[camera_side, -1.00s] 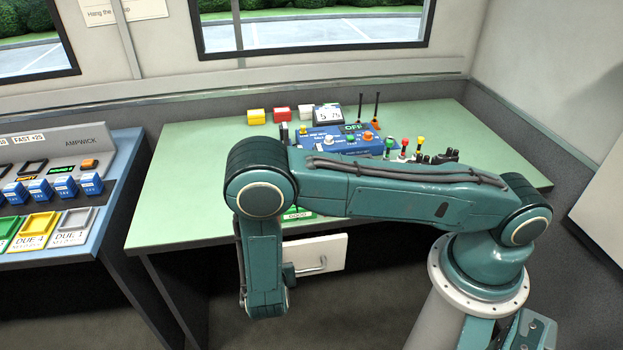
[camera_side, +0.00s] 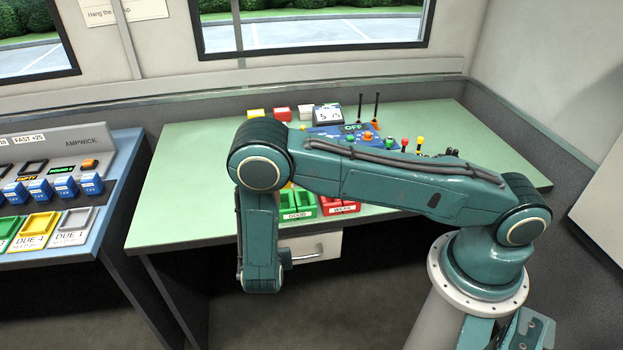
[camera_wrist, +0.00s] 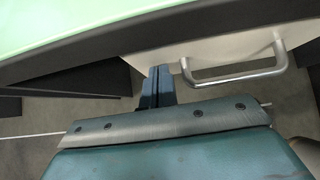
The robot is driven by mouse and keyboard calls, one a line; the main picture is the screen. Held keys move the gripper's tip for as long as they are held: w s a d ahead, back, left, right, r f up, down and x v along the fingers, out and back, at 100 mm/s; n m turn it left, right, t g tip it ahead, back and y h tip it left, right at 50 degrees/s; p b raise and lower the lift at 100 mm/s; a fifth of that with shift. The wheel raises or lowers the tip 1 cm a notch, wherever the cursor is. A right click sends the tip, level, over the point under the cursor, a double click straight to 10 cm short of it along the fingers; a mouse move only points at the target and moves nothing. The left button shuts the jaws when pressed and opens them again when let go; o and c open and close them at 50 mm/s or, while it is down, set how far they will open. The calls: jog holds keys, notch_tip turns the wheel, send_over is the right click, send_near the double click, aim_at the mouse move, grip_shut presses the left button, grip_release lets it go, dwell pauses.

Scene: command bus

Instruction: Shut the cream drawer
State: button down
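The cream drawer (camera_side: 333,243) sits under the front edge of the green desk, its front close beneath the desktop; my arm hides its left part. It also shows in the wrist view (camera_wrist: 215,50), with a metal bar handle (camera_wrist: 240,76). I cannot tell whether any gap remains behind its front. My gripper (camera_wrist: 160,70) has its dark fingers together, with nothing visible between them. The fingertips are at the drawer front, just left of the handle, and appear to touch it. In the side view my gripper is mostly hidden behind my arm.
The green desk (camera_side: 190,180) overhangs the drawer. Green and red trays (camera_side: 340,207) and a control panel stand on it. A blue console (camera_side: 120,185) stands at the left. The space below the desk, right of the drawer, is open and dark.

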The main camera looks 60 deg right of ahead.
jog(key=shift+w+d, duration=0.2)
jog(key=shift+d, duration=0.05)
jog(key=s+a+f+v, duration=0.1)
jog(key=f+v, duration=0.1)
jog(key=v, duration=1.1)
jog(key=shift+s+a, duration=0.4)
jog(key=shift+a, duration=0.05)
